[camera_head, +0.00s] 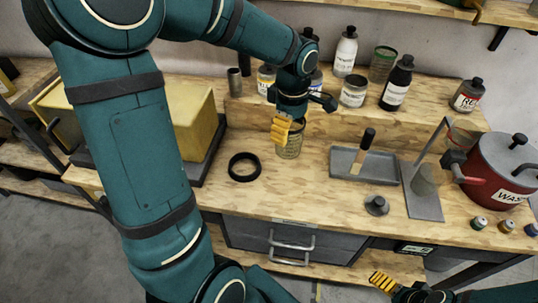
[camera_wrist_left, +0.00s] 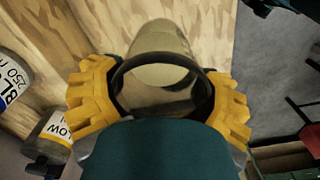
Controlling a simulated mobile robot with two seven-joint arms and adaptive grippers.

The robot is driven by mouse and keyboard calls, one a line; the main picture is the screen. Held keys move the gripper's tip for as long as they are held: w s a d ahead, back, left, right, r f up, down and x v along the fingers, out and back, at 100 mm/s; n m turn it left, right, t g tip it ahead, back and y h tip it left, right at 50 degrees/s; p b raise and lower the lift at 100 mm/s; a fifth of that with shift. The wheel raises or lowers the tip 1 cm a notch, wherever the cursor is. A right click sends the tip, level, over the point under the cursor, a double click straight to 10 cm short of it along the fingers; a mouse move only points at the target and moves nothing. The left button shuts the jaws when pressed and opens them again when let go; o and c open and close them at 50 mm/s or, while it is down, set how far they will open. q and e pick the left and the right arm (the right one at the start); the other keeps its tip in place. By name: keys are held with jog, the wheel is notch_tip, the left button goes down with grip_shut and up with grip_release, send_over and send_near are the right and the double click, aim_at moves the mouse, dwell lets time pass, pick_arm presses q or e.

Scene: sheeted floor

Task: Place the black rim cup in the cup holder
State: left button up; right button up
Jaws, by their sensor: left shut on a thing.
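My left gripper (camera_head: 284,129) is shut on a see-through cup (camera_head: 289,148) at the middle of the wooden bench. In the left wrist view the cup (camera_wrist_left: 162,42) shows its black rim between the yellow fingers (camera_wrist_left: 160,92). I cannot tell whether its base touches the bench. A black ring (camera_head: 244,178) lies flat to the left of the cup. A metal stand (camera_head: 425,200) with a grey cup-shaped part stands at the right. I cannot tell which of these is the cup holder. My right gripper (camera_head: 383,282) is low at the right, away from the bench items; its opening is unclear.
Bottles and jars, including a black bottle (camera_head: 397,84), line the raised shelf behind the cup. A grey tray (camera_head: 374,165) with a brush and a red pot (camera_head: 497,168) stand to the right. Bare bench lies in front of the cup.

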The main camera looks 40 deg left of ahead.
pick_arm(q)
jog(key=s+a, duration=0.7)
jog(key=a, duration=0.3)
jog(key=shift+a+f+b, duration=0.1)
jog(key=shift+f+b, duration=0.8)
jog(key=shift+f, duration=4.05)
jog(key=shift+f, duration=0.15)
jog(key=o, duration=1.2)
